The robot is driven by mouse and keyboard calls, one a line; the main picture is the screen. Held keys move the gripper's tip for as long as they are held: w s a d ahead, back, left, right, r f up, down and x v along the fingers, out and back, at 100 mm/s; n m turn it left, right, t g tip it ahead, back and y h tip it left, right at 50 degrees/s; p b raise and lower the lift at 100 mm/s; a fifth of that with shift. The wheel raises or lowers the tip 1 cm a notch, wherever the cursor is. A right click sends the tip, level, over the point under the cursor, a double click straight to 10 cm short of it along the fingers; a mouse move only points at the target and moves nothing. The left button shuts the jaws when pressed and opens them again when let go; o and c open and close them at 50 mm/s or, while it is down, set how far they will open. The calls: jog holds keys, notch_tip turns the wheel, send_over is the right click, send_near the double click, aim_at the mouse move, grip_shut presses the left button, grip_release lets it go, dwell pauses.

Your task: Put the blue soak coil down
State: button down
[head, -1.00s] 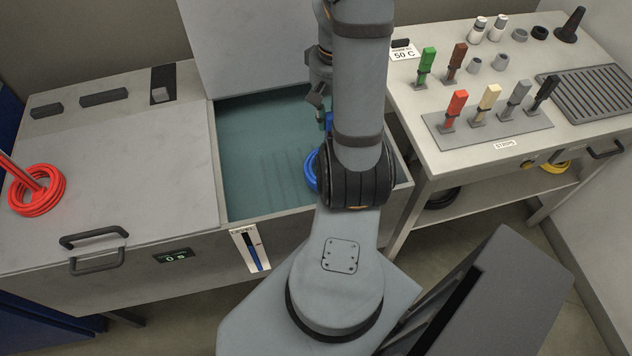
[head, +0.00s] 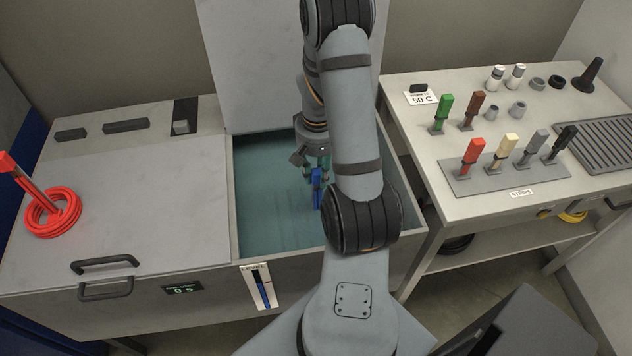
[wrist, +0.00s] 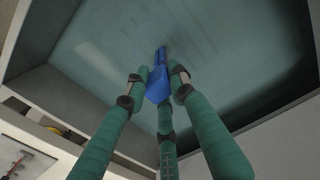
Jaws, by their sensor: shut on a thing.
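My gripper (head: 318,162) points down into the open bath (head: 262,190), which holds teal liquid. Its green fingers are closed around a blue block-like grip of the blue soak coil (head: 317,188). In the wrist view the fingers (wrist: 158,84) meet at this blue part (wrist: 158,90), and a thin darker blue stem runs from it toward the liquid. The ring of the coil does not show clearly in either view. I cannot tell whether it touches the bath floor.
A red coil (head: 50,222) with a red upright grip lies on the closed lid (head: 140,215) at left. The bath's raised lid (head: 255,65) stands behind. The right bench holds a row of coloured strips (head: 505,155), small cups and a grooved tray (head: 600,145).

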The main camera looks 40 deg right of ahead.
jog(key=shift+w+f, duration=0.15)
jog(key=shift+f, duration=1.9)
jog(key=shift+f, duration=0.1)
jog(key=shift+f, duration=0.15)
jog(key=c, duration=1.5)
grip_release()
jog(key=shift+o, duration=0.2)
notch_tip(320, 180, up, 12)
jog(key=shift+r, duration=0.25)
